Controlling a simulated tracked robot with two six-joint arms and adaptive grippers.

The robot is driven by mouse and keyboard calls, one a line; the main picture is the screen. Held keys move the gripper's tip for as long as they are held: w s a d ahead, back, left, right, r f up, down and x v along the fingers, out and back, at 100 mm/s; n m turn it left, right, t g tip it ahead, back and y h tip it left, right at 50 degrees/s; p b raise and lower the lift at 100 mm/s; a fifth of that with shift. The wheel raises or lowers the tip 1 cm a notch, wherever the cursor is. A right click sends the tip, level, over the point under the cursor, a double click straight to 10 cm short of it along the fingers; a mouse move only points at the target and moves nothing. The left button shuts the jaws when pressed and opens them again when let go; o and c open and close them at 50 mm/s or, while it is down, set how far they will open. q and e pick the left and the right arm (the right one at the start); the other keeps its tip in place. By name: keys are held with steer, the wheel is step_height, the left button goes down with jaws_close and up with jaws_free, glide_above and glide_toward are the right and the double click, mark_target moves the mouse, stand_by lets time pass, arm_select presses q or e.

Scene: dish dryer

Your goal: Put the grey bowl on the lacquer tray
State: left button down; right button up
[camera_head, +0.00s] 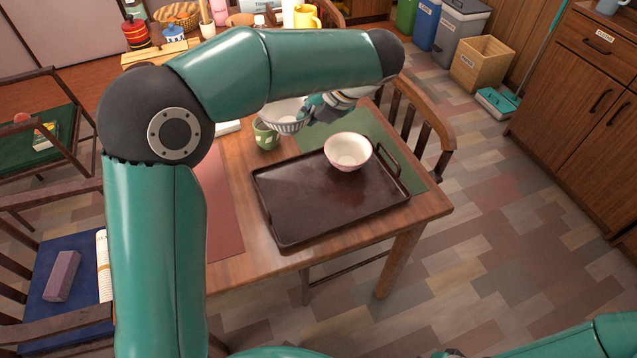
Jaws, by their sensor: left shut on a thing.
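The grey bowl (286,118), pale with a ribbed side, is at the far side of the table, left of the tray's back edge. My left gripper (318,108) is shut on its right rim; my own arm hides part of the bowl. I cannot tell whether the bowl touches the table. The dark brown lacquer tray (310,205) lies on the table nearer to me, with raised rims and a handle at its right end. My right arm shows only at the bottom right edge, and its gripper is out of view.
A white and reddish bowl (348,152) sits on the tray's back right part. The tray's left and front parts are clear. A green cup (265,135) stands close left of the grey bowl. A chair (420,130) stands at the table's right side.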

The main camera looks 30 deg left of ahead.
arm_select(q)
step_height(320, 180, down, 19)
steer(key=b, duration=0.4)
steer(key=shift+r, duration=0.15)
steer(key=c, duration=1.2)
jaws_free()
steer(key=shift+c, duration=0.2)
steer(key=shift+r, duration=0.15)
steer(key=p+v, duration=0.2)
steer(key=v, duration=1)
steer(key=shift+s, duration=0.1)
